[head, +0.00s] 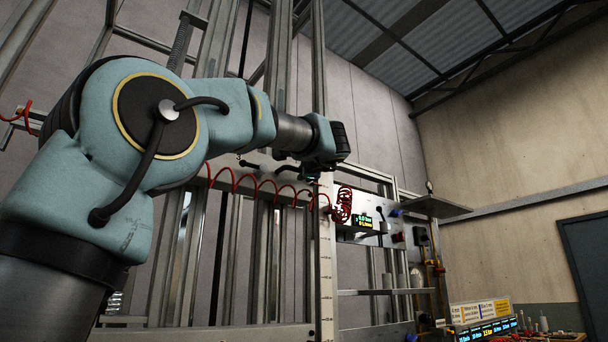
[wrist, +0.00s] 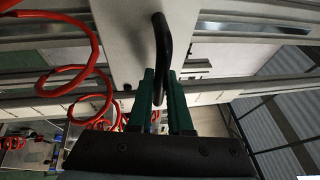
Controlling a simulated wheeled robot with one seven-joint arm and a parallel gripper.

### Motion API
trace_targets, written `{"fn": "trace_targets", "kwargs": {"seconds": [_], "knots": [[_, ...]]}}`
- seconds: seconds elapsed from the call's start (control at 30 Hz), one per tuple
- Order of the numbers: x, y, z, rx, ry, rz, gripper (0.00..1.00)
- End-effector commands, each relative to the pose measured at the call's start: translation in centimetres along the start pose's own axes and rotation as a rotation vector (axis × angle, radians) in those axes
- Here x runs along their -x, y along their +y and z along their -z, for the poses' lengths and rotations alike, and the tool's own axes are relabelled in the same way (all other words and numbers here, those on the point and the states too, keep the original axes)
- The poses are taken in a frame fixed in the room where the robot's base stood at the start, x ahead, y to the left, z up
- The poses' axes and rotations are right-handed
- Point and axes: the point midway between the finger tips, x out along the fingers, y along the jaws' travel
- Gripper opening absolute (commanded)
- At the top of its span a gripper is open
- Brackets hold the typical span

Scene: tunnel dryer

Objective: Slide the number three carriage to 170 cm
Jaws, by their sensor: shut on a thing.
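My gripper (wrist: 164,78) has its two green fingers shut on a black curved handle (wrist: 161,35) in the wrist view. The handle stands out from a pale plate (wrist: 120,30), which looks like a carriage on metal rails; no number on it is readable. In the head view my gripper (head: 316,172) is at the end of my raised arm, in front of the rail frame, and hides the handle there. A white upright scale strip (head: 326,270) with small marks runs down below my gripper. Its figures are too small to read.
A red coiled hose (head: 265,188) hangs along the frame beside my gripper and also shows in the wrist view (wrist: 75,75). A panel with a lit display (head: 365,220) is to the right. A workbench with several lit readouts (head: 487,330) stands at lower right.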

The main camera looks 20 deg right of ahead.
Motion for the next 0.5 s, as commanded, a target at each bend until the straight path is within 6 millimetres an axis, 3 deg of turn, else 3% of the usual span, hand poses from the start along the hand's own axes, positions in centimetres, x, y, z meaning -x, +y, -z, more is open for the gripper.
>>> {"fn": "trace_targets", "kwargs": {"seconds": [0.2, 0.23, 0.5], "knots": [[-0.06, 0.18, 0.08, -0.001, -0.001, -0.004, 0.0], [-0.06, 0.17, 0.08, -0.001, -0.001, -0.004, 0.21], [-0.04, 0.03, 0.04, -0.001, -0.001, -0.002, 0.47]]}}
